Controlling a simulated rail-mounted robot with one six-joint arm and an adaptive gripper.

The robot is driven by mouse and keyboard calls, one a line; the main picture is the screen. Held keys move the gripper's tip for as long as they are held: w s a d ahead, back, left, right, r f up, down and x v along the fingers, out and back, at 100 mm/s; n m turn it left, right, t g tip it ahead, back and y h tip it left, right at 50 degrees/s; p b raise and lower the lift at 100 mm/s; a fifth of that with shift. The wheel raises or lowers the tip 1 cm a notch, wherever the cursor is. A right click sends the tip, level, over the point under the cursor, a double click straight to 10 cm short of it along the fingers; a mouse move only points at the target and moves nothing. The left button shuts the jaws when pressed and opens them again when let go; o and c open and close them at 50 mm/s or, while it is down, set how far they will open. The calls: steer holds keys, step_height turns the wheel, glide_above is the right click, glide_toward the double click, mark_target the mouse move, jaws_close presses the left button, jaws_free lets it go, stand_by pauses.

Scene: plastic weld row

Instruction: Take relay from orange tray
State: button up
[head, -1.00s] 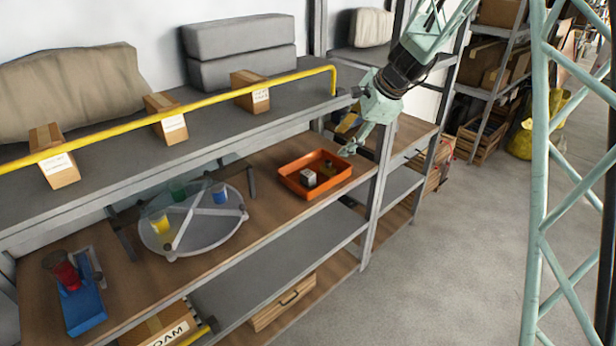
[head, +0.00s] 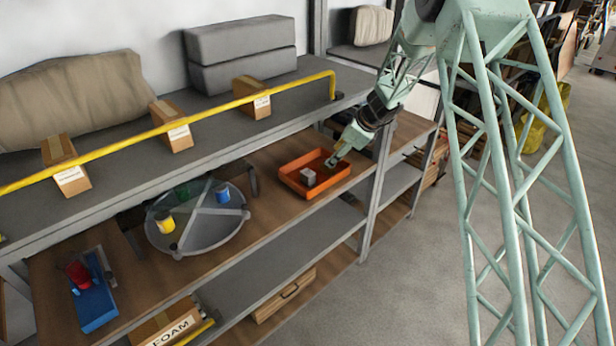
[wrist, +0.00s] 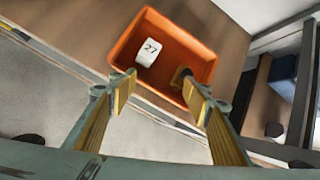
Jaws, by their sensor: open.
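An orange tray (head: 289,182) sits on the wooden shelf; its rim also shows in the wrist view (wrist: 205,52). A small dark piece (wrist: 180,77) shows by my right fingertip in the wrist view. I cannot tell for sure which of the two is the relay. My gripper (head: 334,161) is over the tray's right part, right of the pale block. In the wrist view my gripper (wrist: 160,84) is open, with nothing held between its fingers.
A round divided turntable (head: 187,240) holding coloured cups stands left of the tray. A blue stand (head: 97,300) with a red cup is farther left. The upper shelf with a yellow rail (head: 210,104) runs behind and above. A grey shelf post (head: 378,190) stands right of the tray.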

steer(key=x, duration=0.3)
steer(key=m, duration=0.3)
glide_toward(309, 174)
steer(key=shift+h, duration=0.3)
steer(key=x, duration=0.4)
steer(key=shift+w+a+f, duration=0.1)
steer(key=shift+w+a, duration=0.05)
steer(key=shift+a, duration=0.15)
steer(key=shift+d, duration=0.1)
steer(key=shift+f, duration=0.1)
steer(key=shift+w+a+f, duration=0.25)
steer(key=shift+f, duration=0.15)
steer(key=shift+f+p, duration=0.1)
steer(key=shift+p, duration=0.2)
steer(key=shift+p+x, duration=0.35)
steer(key=shift+x, duration=2.7)
steer(key=shift+c, duration=0.2)
steer(key=c, duration=1.1)
